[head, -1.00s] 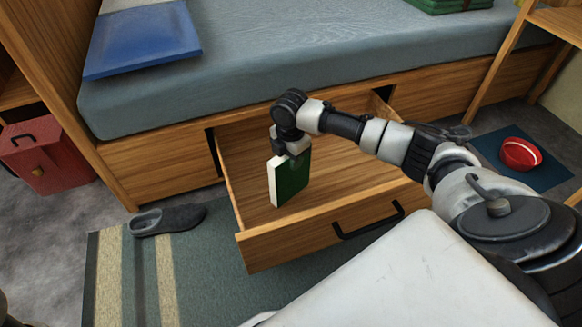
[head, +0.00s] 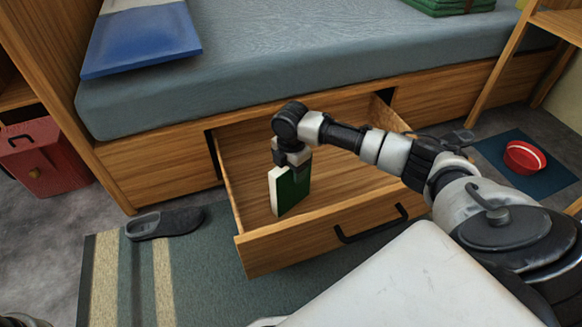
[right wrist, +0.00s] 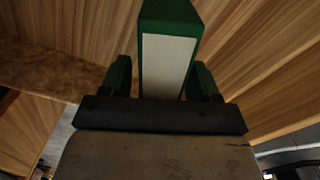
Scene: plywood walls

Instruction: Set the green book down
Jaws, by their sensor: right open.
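The green book (head: 293,192) stands upright in the open wooden drawer (head: 340,178) under the bed, near its left front part. Its white page edge shows. My right gripper (head: 292,166) is over the top of the book. In the right wrist view the open fingers (right wrist: 163,80) stand on either side of the book (right wrist: 168,60), with a gap at each side. The book's lower edge seems to be at the drawer floor, but exact contact is hard to tell. My left gripper is not in view.
The drawer's front panel with a black handle (head: 371,224) faces me. A dark slipper (head: 165,223) lies on the striped rug (head: 190,270). A red box (head: 43,157) stands at left. A red bowl (head: 522,157) sits on a blue mat (head: 552,180) at right.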

